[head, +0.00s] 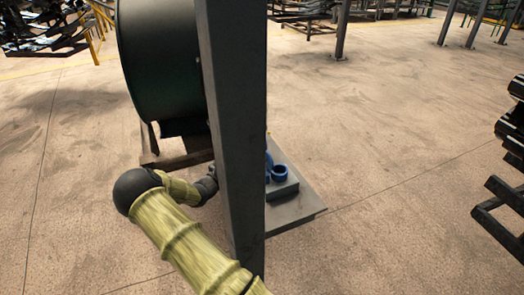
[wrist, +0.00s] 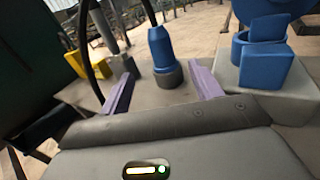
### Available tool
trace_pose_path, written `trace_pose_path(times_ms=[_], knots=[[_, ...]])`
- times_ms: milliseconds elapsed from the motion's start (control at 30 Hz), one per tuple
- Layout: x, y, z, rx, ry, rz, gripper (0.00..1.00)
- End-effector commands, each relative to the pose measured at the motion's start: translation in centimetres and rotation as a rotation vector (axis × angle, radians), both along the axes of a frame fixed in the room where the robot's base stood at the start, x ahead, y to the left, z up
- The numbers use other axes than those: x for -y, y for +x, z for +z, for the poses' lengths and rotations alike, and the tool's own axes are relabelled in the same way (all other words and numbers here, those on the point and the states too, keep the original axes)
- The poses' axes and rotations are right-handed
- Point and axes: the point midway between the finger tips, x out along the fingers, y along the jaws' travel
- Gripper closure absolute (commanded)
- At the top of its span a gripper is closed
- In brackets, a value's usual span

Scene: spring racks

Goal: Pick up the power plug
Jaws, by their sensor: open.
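The power plug looks to be the blue tapered piece (wrist: 161,48) with a dark grey collar, standing upright in the middle of the wrist view. A black cable shows at its top. My gripper (wrist: 162,88) is open, with its two purple fingers apart on the left and right of the plug in the picture. Nothing is held between them. I cannot tell how far the plug lies beyond the fingertips. In the head view a grey post hides my gripper and most of the plug's surroundings.
A blue socket-like holder (wrist: 266,66) is on a grey block at right in the wrist view; a blue ring (head: 279,174) shows beside the post (head: 232,120) in the head view. A yellow block (wrist: 90,66) is at left. A dark drum (head: 160,65) stands left of the post.

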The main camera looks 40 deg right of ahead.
Motion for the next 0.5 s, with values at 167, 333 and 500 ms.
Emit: trace_pose_path(times_ms=[167, 333, 500], knots=[[3.3, 0.7, 0.1, 0.001, 0.001, -0.003, 0.36], [6.0, 1.4, 0.1, 0.001, 0.001, -0.002, 0.36], [7.1, 1.7, 0.0, 0.0, 0.001, 0.001, 0.36]])
